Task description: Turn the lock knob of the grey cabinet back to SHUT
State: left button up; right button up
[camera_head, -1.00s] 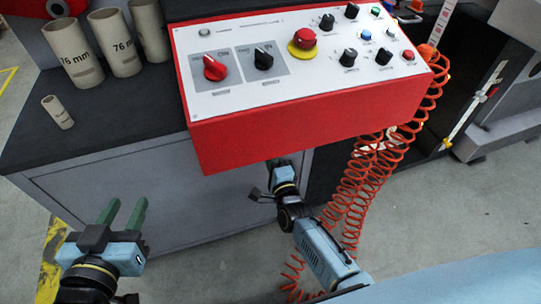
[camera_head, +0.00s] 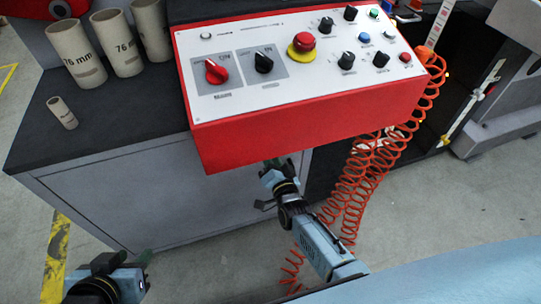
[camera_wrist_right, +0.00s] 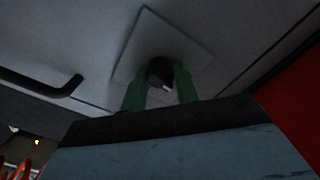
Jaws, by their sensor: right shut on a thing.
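The grey cabinet (camera_head: 150,195) stands under the dark worktop, its door facing me. Its lock knob (camera_wrist_right: 160,70) is a small dark knob on a square plate (camera_wrist_right: 185,48) in the right wrist view. My right gripper (camera_wrist_right: 160,92) has its two green fingers on either side of the knob and is shut on it. In the head view the red control box hides the knob and the right fingertips. My left gripper (camera_head: 122,262) is low at the left, away from the cabinet, and its fingers show too poorly to judge.
The red control box (camera_head: 290,125) overhangs the cabinet front above my right gripper. Orange coiled hoses (camera_head: 365,180) hang just right of my right arm. A dark handle (camera_wrist_right: 40,84) is left of the knob in the right wrist view. Cardboard cores (camera_head: 72,55) stand on the worktop (camera_head: 120,112).

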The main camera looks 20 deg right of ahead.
pick_arm(q)
jog(key=shift+s+a+f+g, duration=0.2)
jog(key=shift+s+f+g, duration=0.05)
jog(key=shift+s+g, duration=0.15)
pick_arm(e)
jog(key=shift+n, duration=0.6)
jog(key=o, duration=1)
pick_arm(q)
jog(key=s+a+f+g+y+p, duration=0.2)
jog(key=s+a+f+g+p, duration=0.2)
jog(key=f, duration=0.6)
jog(key=shift+s+a+g+p, duration=0.3)
jog(key=shift+s+g+p, duration=0.1)
jog(key=shift+s, duration=0.3)
pick_arm(e)
jog(key=s, duration=1.3)
jog(key=shift+s+d, duration=0.2)
jog(key=shift+d, duration=0.05)
